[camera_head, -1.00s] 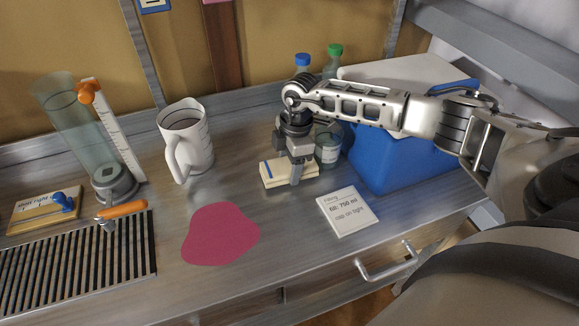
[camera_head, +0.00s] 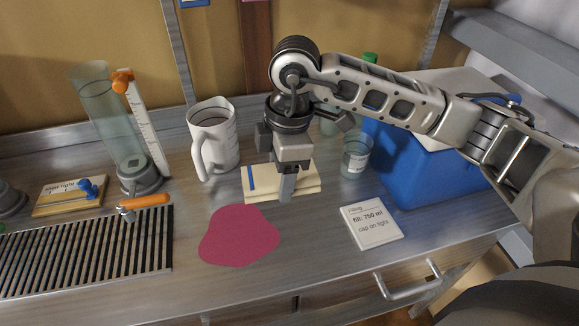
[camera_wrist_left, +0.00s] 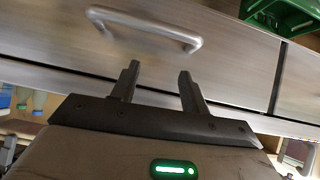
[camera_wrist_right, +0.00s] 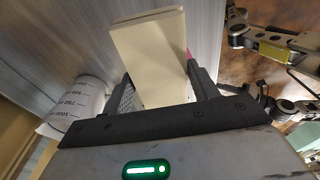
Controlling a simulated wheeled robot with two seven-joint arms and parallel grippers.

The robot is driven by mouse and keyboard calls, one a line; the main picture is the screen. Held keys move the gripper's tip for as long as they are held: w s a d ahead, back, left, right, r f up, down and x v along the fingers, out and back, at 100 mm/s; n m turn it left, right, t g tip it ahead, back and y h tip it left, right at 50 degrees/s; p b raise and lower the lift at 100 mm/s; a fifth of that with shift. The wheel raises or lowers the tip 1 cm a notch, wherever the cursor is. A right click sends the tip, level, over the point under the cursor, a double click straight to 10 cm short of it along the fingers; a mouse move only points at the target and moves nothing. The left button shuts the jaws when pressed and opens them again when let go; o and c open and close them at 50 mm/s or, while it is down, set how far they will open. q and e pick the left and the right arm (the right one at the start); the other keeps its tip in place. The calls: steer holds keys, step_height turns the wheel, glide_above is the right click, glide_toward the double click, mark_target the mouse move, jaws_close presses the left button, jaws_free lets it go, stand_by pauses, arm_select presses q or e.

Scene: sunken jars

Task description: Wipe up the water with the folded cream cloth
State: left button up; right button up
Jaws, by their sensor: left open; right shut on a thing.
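A flat magenta patch (camera_head: 238,235), the only spill-like thing I see, lies on the metal bench. The folded cream cloth (camera_head: 309,182) with a blue stripe is just behind it to the right, apart from it in the head view. My right gripper (camera_head: 287,190) points down and is shut on the cloth, which also shows between its fingers in the right wrist view (camera_wrist_right: 150,60). I cannot tell how far the cloth is above the bench. My left gripper (camera_wrist_left: 158,78) is open and empty in front of a drawer; the head view does not show it.
A white measuring jug (camera_head: 214,140) stands behind the patch. A slotted drain (camera_head: 90,252) and an orange-handled tool (camera_head: 145,201) lie left. A white label card (camera_head: 371,222), a glass cup (camera_head: 356,155) and a blue box (camera_head: 425,165) are right. A drawer handle (camera_wrist_left: 145,28) faces my left gripper.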

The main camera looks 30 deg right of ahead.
steer(key=o, duration=0.4)
steer(key=c, duration=0.3)
step_height(320, 180, up, 6)
steer(key=p, duration=0.4)
steer(key=shift+r+p, duration=0.1)
steer(key=shift+p, duration=0.3)
